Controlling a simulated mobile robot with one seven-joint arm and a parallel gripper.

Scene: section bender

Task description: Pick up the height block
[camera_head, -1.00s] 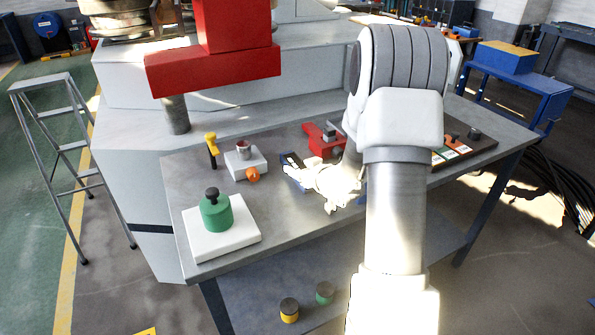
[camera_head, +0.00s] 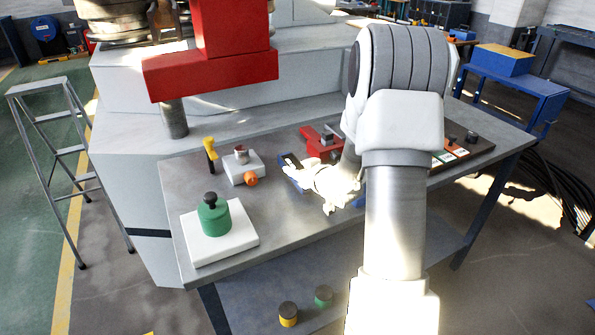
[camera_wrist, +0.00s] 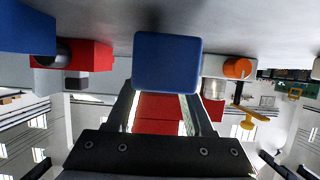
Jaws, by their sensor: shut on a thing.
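A blue block, which I take to be the height block (camera_wrist: 167,62), fills the top middle of the wrist view, between the tips of my gripper (camera_wrist: 166,98). My gripper is shut on it. In the head view my gripper (camera_head: 300,178) is low over the workbench, and the blue block (camera_head: 290,160) shows only in part at its tips. I cannot tell whether the block touches the bench top.
The grey workbench (camera_head: 290,220) carries a white block with an orange knob (camera_head: 250,179), a yellow-handled tool (camera_head: 210,150), a red clamp-like part (camera_head: 318,142) and a green weight (camera_head: 213,217) on a white plate. Another blue piece (camera_wrist: 25,28) is beside my gripper.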

